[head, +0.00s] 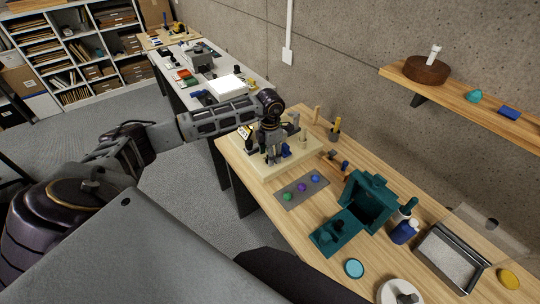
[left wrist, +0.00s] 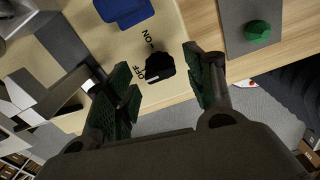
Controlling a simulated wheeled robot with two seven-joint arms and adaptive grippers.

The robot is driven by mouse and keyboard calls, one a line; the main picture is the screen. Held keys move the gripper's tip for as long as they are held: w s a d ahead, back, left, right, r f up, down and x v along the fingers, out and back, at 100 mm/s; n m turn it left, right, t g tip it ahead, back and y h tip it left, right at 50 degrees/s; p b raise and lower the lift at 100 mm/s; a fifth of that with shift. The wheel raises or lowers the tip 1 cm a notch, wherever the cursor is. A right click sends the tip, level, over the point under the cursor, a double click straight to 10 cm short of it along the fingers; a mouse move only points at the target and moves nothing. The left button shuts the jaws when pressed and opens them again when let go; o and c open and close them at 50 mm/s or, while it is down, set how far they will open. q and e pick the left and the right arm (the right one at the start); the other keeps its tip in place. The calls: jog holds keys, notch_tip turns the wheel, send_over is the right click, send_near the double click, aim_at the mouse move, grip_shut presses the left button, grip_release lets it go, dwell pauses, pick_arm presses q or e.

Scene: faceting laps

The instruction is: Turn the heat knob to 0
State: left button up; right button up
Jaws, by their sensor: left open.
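A black knob (left wrist: 160,66) with OFF and ON printed beside it sits on a cream board in the left wrist view; I cannot tell whether it is the heat knob, and no 0 mark is readable. My left gripper (left wrist: 157,78) is open, its two fingers on either side of this knob in the picture, with no clear contact. In the head view my left gripper (head: 272,156) points down over the cream board (head: 262,172) and hides part of it. A small dial with a white face (head: 244,132) stands at the board's left side. My right gripper is not in view.
A grey mat (head: 291,203) with green, purple and blue stones lies beside the board. A blue part (left wrist: 124,10) is close to my gripper. A teal open box (head: 371,196), bottles and a metal tray (head: 447,258) fill the nearer bench. A wall shelf (head: 460,100) is at right.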

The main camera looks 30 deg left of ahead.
pick_arm(q)
notch_tip(320, 180, up, 11)
dwell(0.6)
jog(key=shift+f, duration=0.1)
dwell(0.5)
